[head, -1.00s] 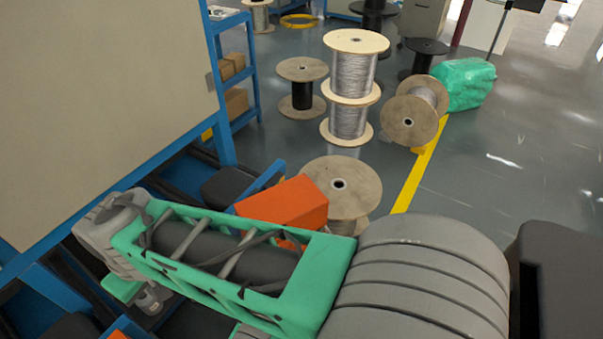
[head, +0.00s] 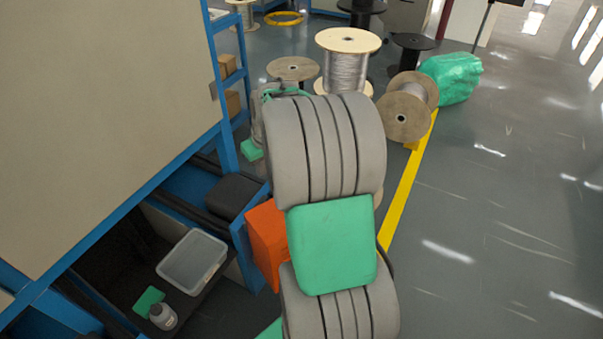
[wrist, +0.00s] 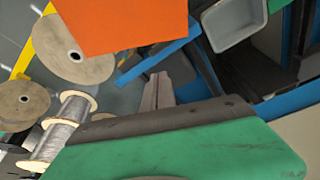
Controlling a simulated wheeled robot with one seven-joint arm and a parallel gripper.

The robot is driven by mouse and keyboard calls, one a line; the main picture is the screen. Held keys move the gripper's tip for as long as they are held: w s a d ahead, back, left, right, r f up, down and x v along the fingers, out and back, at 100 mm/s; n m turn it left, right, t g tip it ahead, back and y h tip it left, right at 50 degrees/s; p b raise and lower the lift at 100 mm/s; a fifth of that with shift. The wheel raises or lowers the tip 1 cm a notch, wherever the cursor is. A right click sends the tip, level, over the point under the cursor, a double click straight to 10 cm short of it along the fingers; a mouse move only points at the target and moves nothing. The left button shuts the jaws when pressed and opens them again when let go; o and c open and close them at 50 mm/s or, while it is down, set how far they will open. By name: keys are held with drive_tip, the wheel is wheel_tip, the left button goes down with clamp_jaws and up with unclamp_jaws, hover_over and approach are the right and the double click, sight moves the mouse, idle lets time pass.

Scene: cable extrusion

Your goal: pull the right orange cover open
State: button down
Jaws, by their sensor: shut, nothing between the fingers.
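The orange cover (head: 265,242) stands at the right end of the blue machine frame in the head view, partly hidden behind my arm. In the wrist view the orange cover (wrist: 120,22) fills the top middle, and its far edge is cut off by the frame. My gripper (wrist: 155,92) shows in the wrist view with its two fingers together and nothing between them. It appears below the orange cover in that picture, with a visible gap. In the head view my arm hides the fingers. I cannot tell how far the cover is open.
A clear plastic bin (head: 193,262) and a grey bottle (head: 163,316) sit in the machine's lower bay. A blue bar (wrist: 158,48) lies near the fingers. Cable spools (head: 348,62) stand behind my arm. The floor to the right (head: 500,230) is clear.

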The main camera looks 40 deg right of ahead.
drive_tip(key=d+f, duration=0.2)
drive_tip(key=d, duration=0.5)
drive_tip(key=d+f, duration=0.3)
drive_tip(key=d, duration=0.3)
wheel_tip(320, 180, down, 9)
drive_tip(key=shift+d+t, duration=0.15)
drive_tip(key=shift+t, duration=0.15)
drive_tip(key=shift+w, duration=0.1)
drive_tip(key=shift+s+m, duration=0.2)
drive_tip(key=shift+m, duration=0.1)
